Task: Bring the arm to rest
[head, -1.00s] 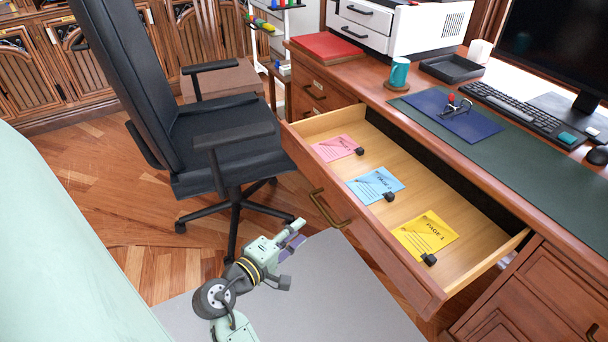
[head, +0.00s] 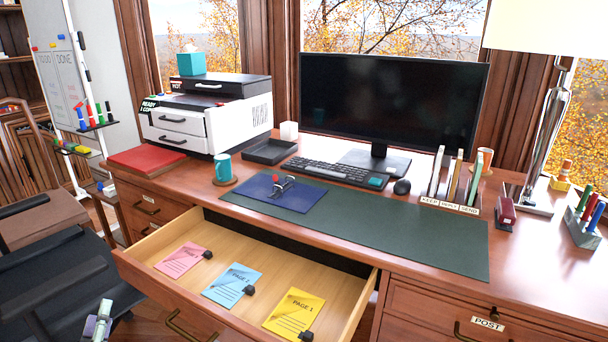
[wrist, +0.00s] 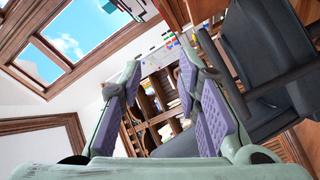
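My gripper (wrist: 160,105) shows in the wrist view with its two purple-padded fingers spread apart and nothing between them. In the head view only the end of my gripper (head: 100,322) shows at the lower left, in front of the black chair and left of the open drawer. The rest of my arm is out of that view. The open drawer (head: 150,254) holds a pink page (head: 181,259), a blue page (head: 232,284) and a yellow page (head: 295,312), each with a small black object at its corner.
The black chair (head: 60,285) stands left of the desk, close to my gripper. The desk (head: 530,280) carries a printer (head: 225,125), teal mug (head: 222,168), blue clipboard (head: 270,195), keyboard (head: 335,172), monitor (head: 400,95) and file rack (head: 450,195). A whiteboard (head: 55,90) stands at the left.

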